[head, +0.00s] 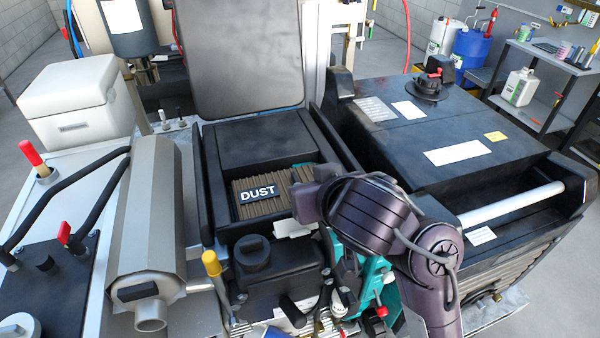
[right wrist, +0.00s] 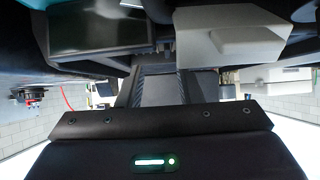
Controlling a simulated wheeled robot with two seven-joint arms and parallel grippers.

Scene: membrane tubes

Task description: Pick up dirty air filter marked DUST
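The dirty air filter (head: 258,204) is a brown pleated block with a black label reading DUST. It sits in the open black housing (head: 204,207) in the middle of the head view; its right end is partly hidden by my right arm. My right gripper (head: 294,228) is at the filter's right front, with a pale finger beside the housing's front edge. The right wrist view shows a pale finger-like block (right wrist: 225,38) and a dark block with a gap between them. I cannot make out the filter there, nor whether the gripper holds it. My left gripper is out of view.
A raised black lid (head: 240,55) stands behind the housing. A grey cylinder (head: 148,235) lies to the left, with a white box (head: 78,105) behind it. A large black tank unit (head: 450,120) is right. A yellow-topped handle (head: 211,264) rises in front, left of the gripper.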

